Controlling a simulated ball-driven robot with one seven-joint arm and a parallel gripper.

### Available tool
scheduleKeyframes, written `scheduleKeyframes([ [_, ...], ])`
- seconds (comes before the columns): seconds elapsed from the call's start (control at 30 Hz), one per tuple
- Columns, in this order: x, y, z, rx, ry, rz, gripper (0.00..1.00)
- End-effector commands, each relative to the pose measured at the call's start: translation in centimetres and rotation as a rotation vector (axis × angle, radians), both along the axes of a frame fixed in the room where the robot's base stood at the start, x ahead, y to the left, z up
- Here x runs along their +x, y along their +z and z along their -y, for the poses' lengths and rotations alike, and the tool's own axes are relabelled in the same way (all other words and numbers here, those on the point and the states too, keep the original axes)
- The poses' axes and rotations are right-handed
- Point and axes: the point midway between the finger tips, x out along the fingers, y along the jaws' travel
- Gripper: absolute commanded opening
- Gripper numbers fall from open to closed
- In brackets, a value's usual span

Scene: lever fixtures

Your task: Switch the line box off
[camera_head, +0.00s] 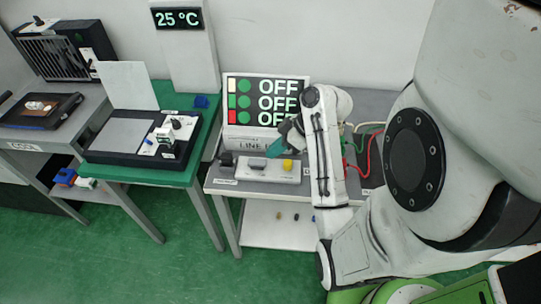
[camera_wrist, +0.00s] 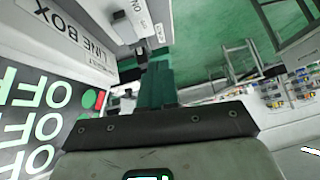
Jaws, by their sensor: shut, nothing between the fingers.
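The line box is a white unit with a dark display (camera_head: 264,102) on the middle table. The display reads OFF in three rows, with green discs and cream, green and red squares at its left. Its LINE BOX label (camera_wrist: 82,38) shows reversed in the wrist view. A white switch base (camera_head: 262,173) in front carries a black knob (camera_head: 226,159), a grey part (camera_head: 257,163) and a yellow knob (camera_head: 288,164). My gripper (camera_head: 272,151) is shut and empty, its teal fingers just above the base between the grey part and the yellow knob; contact is unclear. The fingers (camera_wrist: 155,82) also show in the wrist view.
A green-topped table (camera_head: 195,151) at left holds a black-and-white device (camera_head: 135,142). A 25 °C display (camera_head: 178,18) stands behind. Red and green cables (camera_head: 365,150) lie right of my forearm. Small knobs lie on the lower shelf (camera_head: 270,228).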

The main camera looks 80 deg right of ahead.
Motion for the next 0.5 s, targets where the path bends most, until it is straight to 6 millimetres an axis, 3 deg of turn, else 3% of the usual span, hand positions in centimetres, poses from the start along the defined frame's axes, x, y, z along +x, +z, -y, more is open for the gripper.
scheduleKeyframes([
  [0.03,-1.1,0.6,1.2,-0.020,-0.008,0.020,0.00],
  [0.2,-3.7,2.2,3.6,-0.081,-0.001,0.073,0.00],
  [0.5,-5.1,2.9,4.7,-0.113,0.006,0.097,0.00],
])
